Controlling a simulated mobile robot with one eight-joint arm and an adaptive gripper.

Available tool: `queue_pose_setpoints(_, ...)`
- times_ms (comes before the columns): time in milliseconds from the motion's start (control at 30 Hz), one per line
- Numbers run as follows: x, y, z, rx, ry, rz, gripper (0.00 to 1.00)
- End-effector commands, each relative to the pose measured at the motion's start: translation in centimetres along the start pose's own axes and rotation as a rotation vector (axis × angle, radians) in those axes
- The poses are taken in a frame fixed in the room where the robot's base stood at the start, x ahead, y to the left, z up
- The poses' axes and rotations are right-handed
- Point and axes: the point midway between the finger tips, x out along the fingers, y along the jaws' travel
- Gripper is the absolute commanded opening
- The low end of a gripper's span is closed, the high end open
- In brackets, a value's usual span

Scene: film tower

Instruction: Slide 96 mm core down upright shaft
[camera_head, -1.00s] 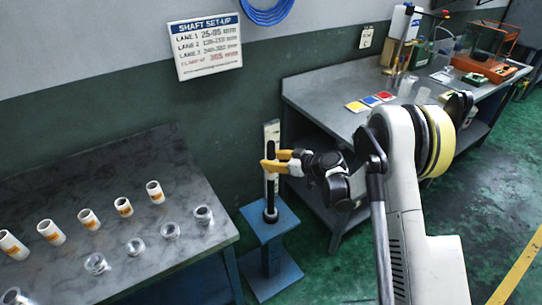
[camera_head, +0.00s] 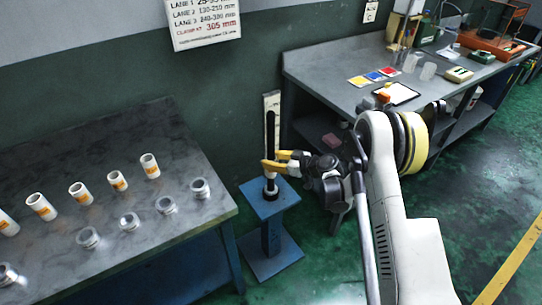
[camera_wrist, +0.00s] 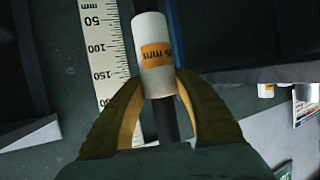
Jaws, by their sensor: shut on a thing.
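My gripper (camera_head: 268,164) is shut on a white core (camera_wrist: 152,30) with an orange label. The wrist view shows the fingertips (camera_wrist: 160,88) on both sides of its lower part in the picture. The label ends in "mm", upside down; its number is not clear. The dark upright shaft (camera_head: 271,128) shows beyond both ends of the core in the wrist view, so the core appears to be around it. In the head view the gripper is in the shaft's lower half, above the blue stand (camera_head: 256,206). The core is small there and mostly hidden.
A white scale (camera_wrist: 98,60) stands upright beside the shaft. The left table (camera_head: 110,160) carries several white orange-labelled cores (camera_head: 80,193) and several metallic rings (camera_head: 166,205). The right bench (camera_head: 325,75) stands close behind my arm. A wall sign (camera_head: 204,22) hangs above.

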Motion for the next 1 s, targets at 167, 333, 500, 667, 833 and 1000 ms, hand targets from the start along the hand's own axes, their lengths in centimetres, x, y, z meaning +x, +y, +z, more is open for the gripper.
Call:
queue_pose_setpoints(167,1.0,0.0,2.5,0.000,0.000,0.000,0.07)
queue_pose_setpoints(333,1.8,0.0,4.4,0.000,0.000,0.000,0.07)
queue_pose_setpoints(500,2.4,0.0,5.9,0.000,0.000,0.000,0.07)
queue_pose_setpoints(667,2.7,0.0,6.5,0.000,0.000,0.000,0.07)
queue_pose_setpoints(833,2.7,0.0,6.7,0.000,0.000,0.000,0.07)
queue_pose_setpoints(1000,2.7,0.0,6.7,0.000,0.000,0.000,0.07)
